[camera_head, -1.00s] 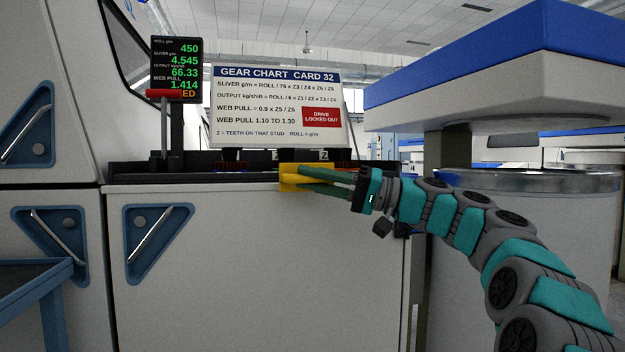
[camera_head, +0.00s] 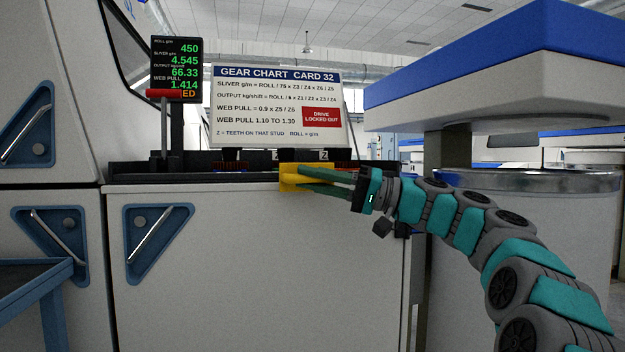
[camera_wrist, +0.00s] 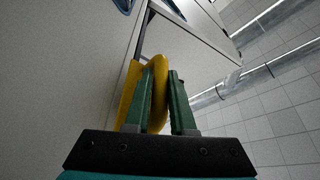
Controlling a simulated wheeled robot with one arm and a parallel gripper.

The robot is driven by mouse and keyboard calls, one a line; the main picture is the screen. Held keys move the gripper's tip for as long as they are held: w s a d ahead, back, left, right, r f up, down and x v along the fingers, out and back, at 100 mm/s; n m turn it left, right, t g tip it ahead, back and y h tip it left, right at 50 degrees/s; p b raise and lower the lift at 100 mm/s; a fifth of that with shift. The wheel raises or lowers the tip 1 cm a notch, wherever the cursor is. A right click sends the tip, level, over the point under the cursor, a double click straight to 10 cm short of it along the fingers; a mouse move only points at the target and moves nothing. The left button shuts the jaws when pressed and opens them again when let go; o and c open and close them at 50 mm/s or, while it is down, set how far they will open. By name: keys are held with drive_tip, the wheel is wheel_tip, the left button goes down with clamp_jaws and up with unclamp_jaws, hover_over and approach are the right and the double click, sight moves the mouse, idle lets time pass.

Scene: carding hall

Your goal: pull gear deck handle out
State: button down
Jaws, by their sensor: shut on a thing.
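The gear deck handle (camera_head: 291,183) is a yellow piece at the front edge of the dark gear deck (camera_head: 190,171), below the gear chart sign. My gripper (camera_head: 312,181) reaches it from the right with its green fingers. In the wrist view the yellow handle (camera_wrist: 160,82) is a loop between the two fingers, and my gripper (camera_wrist: 164,95) is shut on it. The fingers and the handle's own front hide part of the handle's mount.
The gear chart sign (camera_head: 278,107) and a red-topped lever (camera_head: 163,95) stand above the deck. A white cabinet front (camera_head: 260,260) lies below. A blue cart (camera_head: 35,290) is at the lower left. A blue-and-white overhang (camera_head: 480,75) and a round metal-rimmed can (camera_head: 540,181) are at right.

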drive_tip(key=shift+s, duration=0.1)
idle(0.4)
drive_tip(key=shift+s+f+b, duration=0.1)
drive_tip(key=shift+s+b, duration=0.15)
drive_tip(key=shift+b, duration=0.05)
drive_tip(key=s+d+b, duration=0.2)
drive_tip(key=s, duration=0.4)
drive_tip(key=c, duration=1)
unclamp_jaws()
drive_tip(key=shift+c, duration=0.2)
drive_tip(key=shift+d, duration=0.15)
drive_tip(key=v, duration=0.7)
drive_tip(key=shift+d, duration=0.25)
